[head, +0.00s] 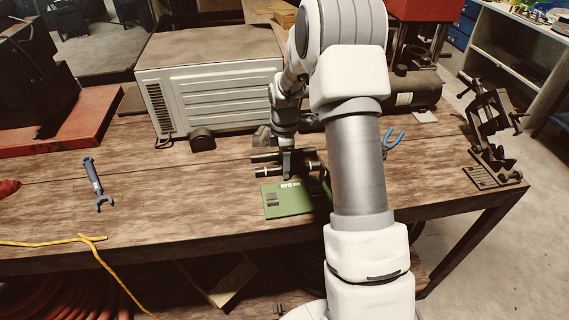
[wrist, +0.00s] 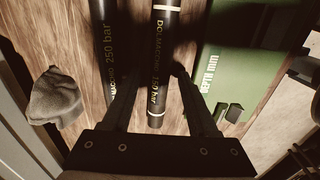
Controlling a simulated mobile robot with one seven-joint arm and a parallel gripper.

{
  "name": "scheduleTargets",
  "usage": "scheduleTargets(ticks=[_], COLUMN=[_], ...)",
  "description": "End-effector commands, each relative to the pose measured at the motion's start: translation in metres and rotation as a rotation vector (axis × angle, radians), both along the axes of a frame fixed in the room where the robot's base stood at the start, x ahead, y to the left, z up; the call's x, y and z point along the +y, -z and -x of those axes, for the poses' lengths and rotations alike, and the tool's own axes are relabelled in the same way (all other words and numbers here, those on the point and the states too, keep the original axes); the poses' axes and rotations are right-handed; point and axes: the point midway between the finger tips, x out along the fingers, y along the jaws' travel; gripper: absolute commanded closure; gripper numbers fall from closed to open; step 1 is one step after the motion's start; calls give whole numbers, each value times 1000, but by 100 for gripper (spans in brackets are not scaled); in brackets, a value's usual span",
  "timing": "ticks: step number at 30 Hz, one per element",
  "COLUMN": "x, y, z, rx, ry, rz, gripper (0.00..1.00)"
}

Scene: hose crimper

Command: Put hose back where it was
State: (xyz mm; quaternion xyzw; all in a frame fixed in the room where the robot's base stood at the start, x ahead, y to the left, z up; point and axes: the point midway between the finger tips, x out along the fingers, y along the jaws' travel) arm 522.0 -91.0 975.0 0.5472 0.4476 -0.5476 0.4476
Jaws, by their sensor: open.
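Two black hoses lie side by side on the wooden bench, seen in the wrist view. The hose marked 150 bar (wrist: 157,90) has pale bands and lies between my open fingers. The hose marked 250 bar (wrist: 109,45) lies to its left, partly behind my left finger. My gripper (wrist: 153,74) is open and straddles the 150 bar hose; I cannot tell whether a finger touches it. In the head view my gripper (head: 287,176) points down at the hoses, just behind a green plate (head: 290,205) marked depth mm. My arm hides part of the hoses' right side.
A grey crumpled cloth (wrist: 55,96) lies left of the hoses. A white ribbed box (head: 212,90) stands behind them. A wrench (head: 93,183) lies at the left, blue-handled pliers (head: 393,138) and a black clamp stand (head: 490,140) at the right.

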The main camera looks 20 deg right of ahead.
Motion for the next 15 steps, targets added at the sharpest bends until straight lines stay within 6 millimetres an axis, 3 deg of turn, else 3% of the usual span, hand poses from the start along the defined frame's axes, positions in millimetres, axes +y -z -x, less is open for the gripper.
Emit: scheduleTargets(ticks=[15], x=[0], y=[-98], z=[-1], rx=[-3], ry=[0], rz=[1], gripper=[41])
